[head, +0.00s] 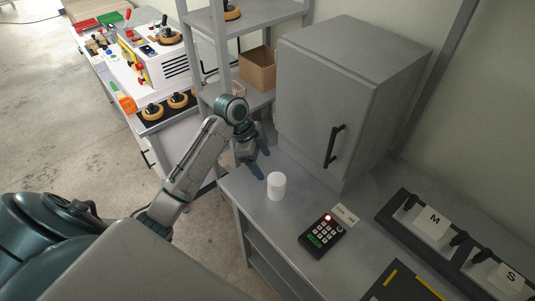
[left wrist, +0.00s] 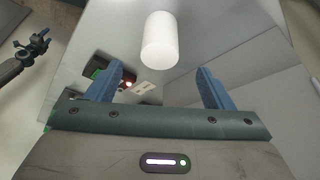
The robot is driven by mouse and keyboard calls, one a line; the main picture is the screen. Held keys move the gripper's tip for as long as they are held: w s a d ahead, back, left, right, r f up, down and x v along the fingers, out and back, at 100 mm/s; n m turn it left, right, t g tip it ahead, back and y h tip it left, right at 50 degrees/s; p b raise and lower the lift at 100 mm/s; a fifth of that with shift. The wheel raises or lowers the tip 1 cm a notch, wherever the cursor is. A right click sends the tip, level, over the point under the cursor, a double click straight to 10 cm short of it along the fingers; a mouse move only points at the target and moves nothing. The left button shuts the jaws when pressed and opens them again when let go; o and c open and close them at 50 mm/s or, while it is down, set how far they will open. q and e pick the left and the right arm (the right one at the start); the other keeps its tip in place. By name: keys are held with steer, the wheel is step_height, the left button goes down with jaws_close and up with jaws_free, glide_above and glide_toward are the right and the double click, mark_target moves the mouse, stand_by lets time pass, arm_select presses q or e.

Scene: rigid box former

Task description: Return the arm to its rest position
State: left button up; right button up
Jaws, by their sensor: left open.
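My left arm reaches in from the left in the head view. The cylinder (left wrist: 160,40) also shows beyond the fingertips in the left wrist view. My right gripper is not in the head view.
A grey cabinet (head: 325,105) with a black handle stands behind the cylinder. A keypad (head: 322,236) with a red light lies on the bench (head: 262,215). Black holders with M (head: 433,226) and S blocks are at right. Grey shelving (head: 212,90) stands close behind the arm.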

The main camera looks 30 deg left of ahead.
arm_select(q)
steer(key=s+d+f+n+t+y, duration=0.15)
steer(key=s+f+n, duration=0.3)
steer(key=s, duration=0.55)
steer(key=s+d+f+n+y, duration=0.25)
steer(key=s+f+n, duration=0.2)
steer(key=s, duration=0.55)
steer(key=s+r+n+y, duration=0.1)
steer(key=s+r+n, duration=0.25)
steer(key=s, duration=0.35)
step_height(320, 180, down, 34)
steer(key=a+n+b, duration=0.1)
steer(key=a+b, duration=0.2)
steer(key=b, duration=0.2)
steer(key=s+f+g+b, duration=0.1)
steer(key=s+f+b, duration=0.1)
steer(key=s+f, duration=0.7)
steer(key=s+a+f+b, duration=0.1)
steer(key=s+f, duration=0.7)
steer(key=f, duration=0.8)
steer(key=shift+s+f+g+b, duration=0.35)
steer(key=shift+s+b, duration=0.05)
steer(key=shift+b, duration=0.45)
steer(key=shift+a, duration=0.1)
